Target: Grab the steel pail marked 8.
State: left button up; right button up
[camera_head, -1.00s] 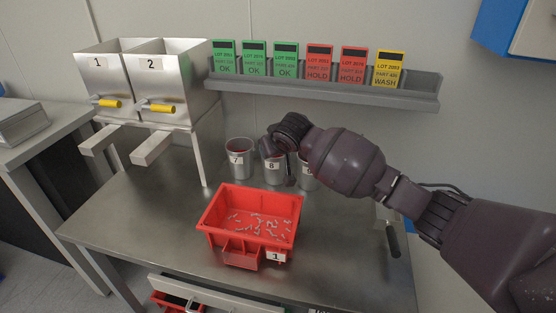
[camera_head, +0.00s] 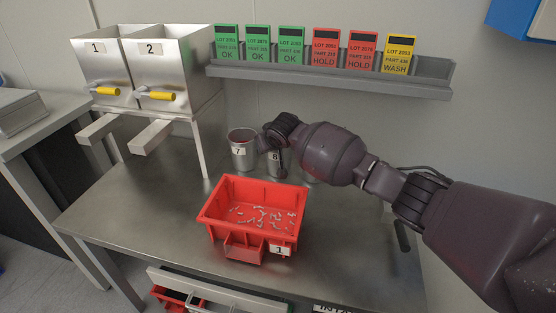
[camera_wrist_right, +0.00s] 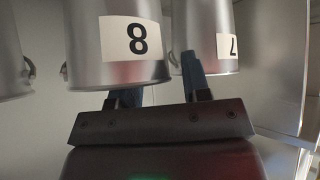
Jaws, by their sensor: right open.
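The steel pail marked 8 (camera_head: 272,171) stands at the back of the steel bench, partly hidden by my right gripper (camera_head: 277,148). In the right wrist view the pail (camera_wrist_right: 90,45) is close, its 8 label facing the camera. My right gripper (camera_wrist_right: 158,82) is open there. One finger is partly hidden behind the pail's near edge; I cannot tell whether it is inside the pail. The other finger is beside the pail, in front of the pail marked 7 (camera_wrist_right: 222,70). My left gripper is not in view.
Pail 7 (camera_head: 243,163) stands close on the left, and another pail is mostly hidden behind my right arm. A red bin (camera_head: 219,216) of small parts sits in front. Hoppers (camera_head: 180,75) stand left; a card shelf (camera_head: 330,84) is above.

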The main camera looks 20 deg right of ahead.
jog(key=shift+w+f, duration=0.2)
jog(key=shift+w, duration=0.05)
grip_shut()
jog(key=shift+r, duration=0.15)
